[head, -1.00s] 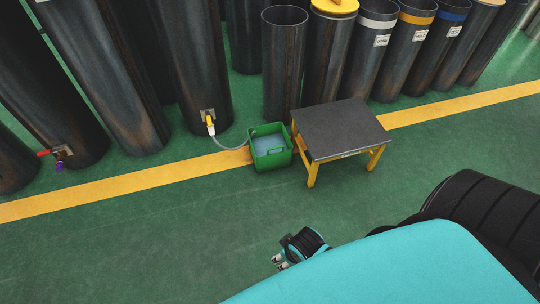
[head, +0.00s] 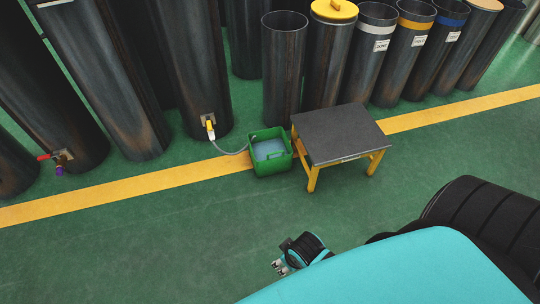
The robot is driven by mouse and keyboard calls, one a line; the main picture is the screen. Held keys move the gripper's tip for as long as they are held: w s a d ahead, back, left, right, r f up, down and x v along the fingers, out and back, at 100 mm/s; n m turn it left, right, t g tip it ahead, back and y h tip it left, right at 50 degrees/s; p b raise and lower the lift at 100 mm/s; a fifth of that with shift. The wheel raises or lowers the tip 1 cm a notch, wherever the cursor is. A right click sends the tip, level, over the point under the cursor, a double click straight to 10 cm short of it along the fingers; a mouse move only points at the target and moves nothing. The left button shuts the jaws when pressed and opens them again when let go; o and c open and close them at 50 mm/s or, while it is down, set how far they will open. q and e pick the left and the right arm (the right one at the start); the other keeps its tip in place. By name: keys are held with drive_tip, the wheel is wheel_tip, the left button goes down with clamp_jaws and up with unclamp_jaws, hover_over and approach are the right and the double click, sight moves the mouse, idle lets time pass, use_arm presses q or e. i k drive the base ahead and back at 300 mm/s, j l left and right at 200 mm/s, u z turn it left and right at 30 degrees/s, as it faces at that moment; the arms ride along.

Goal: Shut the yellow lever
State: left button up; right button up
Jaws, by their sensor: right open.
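The yellow lever (head: 210,125) sits on a valve low on a dark cylinder (head: 190,70), left of centre in the head view. It points roughly downward. A grey hose (head: 232,152) runs from the valve into a green crate (head: 258,168) holding pale bluish liquid. My right gripper (head: 280,267) is at the bottom centre, open and empty, well apart from the lever and nearer to me. My left gripper is out of view.
A low table (head: 340,132) with a dark top and yellow legs stands right of the crate. A red-handled valve (head: 58,156) is on another cylinder at left. Several cylinders line the back. The green floor in front is clear, crossed by a yellow stripe (head: 130,190).

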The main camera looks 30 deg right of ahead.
sight(209, 127)
drive_tip(key=i+l, duration=0.3)
drive_tip(key=l, duration=0.15)
drive_tip(key=i+l, duration=0.65)
drive_tip(key=l, duration=0.25)
